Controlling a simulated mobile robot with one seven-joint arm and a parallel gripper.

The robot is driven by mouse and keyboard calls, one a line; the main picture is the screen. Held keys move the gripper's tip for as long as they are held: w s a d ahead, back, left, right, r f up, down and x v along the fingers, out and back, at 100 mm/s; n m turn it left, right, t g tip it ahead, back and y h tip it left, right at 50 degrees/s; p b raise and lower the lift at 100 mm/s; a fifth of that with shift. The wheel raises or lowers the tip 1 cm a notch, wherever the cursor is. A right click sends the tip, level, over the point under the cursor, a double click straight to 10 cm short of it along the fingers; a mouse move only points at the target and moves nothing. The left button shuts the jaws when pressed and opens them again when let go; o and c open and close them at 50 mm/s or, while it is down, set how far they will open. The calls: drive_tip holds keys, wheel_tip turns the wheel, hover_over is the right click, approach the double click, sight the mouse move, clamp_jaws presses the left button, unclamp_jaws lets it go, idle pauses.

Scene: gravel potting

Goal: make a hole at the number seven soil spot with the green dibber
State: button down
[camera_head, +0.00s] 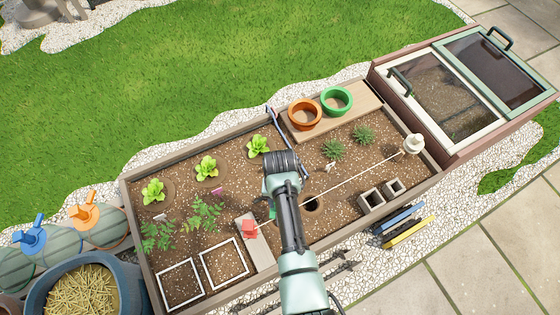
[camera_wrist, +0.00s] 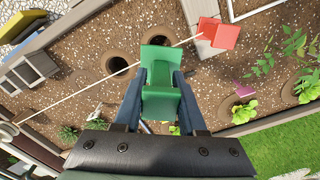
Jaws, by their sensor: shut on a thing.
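My gripper (camera_wrist: 160,82) is shut on the green dibber (camera_wrist: 162,105), with a dark blue finger on each side of it. The dibber's green upper part shows in the wrist view; its tip is hidden. In the head view my arm covers the fingers and the dibber over the middle of the planter bed. A round dark hole (camera_wrist: 117,65) shows in the soil left of the dibber, also seen beside my arm in the head view (camera_head: 312,205). A second dark spot (camera_wrist: 158,40) lies just beyond the dibber. I cannot read any spot number.

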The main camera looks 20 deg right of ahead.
wheel_tip(320, 180, up, 5)
drive_tip(key=p, duration=0.5)
idle(0.4)
